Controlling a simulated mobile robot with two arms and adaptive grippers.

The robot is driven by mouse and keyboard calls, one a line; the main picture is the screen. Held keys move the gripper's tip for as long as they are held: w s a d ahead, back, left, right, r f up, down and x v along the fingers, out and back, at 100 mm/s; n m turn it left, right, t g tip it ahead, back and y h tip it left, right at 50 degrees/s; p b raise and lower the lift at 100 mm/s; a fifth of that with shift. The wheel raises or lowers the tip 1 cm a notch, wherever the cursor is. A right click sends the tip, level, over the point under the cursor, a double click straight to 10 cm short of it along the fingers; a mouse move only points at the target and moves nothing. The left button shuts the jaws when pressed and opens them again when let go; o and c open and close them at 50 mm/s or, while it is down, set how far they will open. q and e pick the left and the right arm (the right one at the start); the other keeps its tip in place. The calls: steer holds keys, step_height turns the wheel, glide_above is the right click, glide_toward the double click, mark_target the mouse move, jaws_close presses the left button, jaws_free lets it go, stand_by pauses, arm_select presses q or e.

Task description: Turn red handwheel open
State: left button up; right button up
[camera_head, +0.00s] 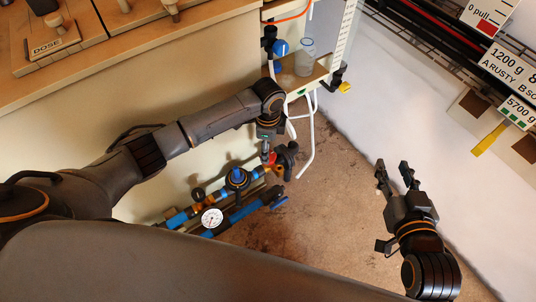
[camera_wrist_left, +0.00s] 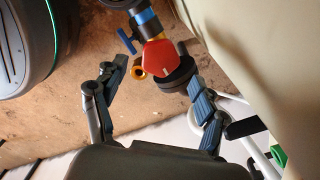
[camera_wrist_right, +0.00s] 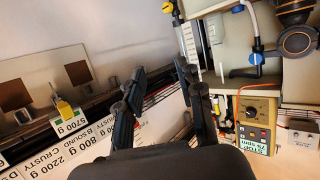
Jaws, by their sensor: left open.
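The red part that I take for the handwheel (camera_wrist_left: 163,57) sits at the end of the pipework in the left wrist view, with a dark round piece beside it. In the head view only a little red (camera_head: 272,157) shows below my left arm's end. My left gripper (camera_wrist_left: 155,72) is open, its fingers on either side of the red part. I cannot tell whether they touch it. My left fingers are hard to make out in the head view. My right gripper (camera_head: 392,168) is open and empty above the floor; its fingers also show apart in the right wrist view (camera_wrist_right: 160,70).
Pipes with a white gauge (camera_head: 212,218) and a blue-and-black valve (camera_head: 238,178) run low beside the cabinet. A wooden counter (camera_head: 120,60) is at the upper left. A shelf holds a clear container (camera_head: 305,58). A white wall with signs (camera_head: 508,68) stands right; open floor lies between.

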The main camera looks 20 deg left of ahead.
arm_select(q)
step_height(320, 180, down, 4)
steer(key=shift+b, duration=0.65)
steer(key=shift+f, duration=0.2)
arm_select(e)
step_height(320, 180, up, 8)
steer(key=w+a+t+y, duration=0.1)
steer(key=t, duration=0.3)
steer(key=shift+w+a+f+t+y, duration=0.2)
steer(key=shift+w+a+t+y, duration=0.1)
steer(key=shift+w+t, duration=0.1)
arm_select(q)
steer(key=c, duration=1.1)
steer(key=shift+c, duration=0.2)
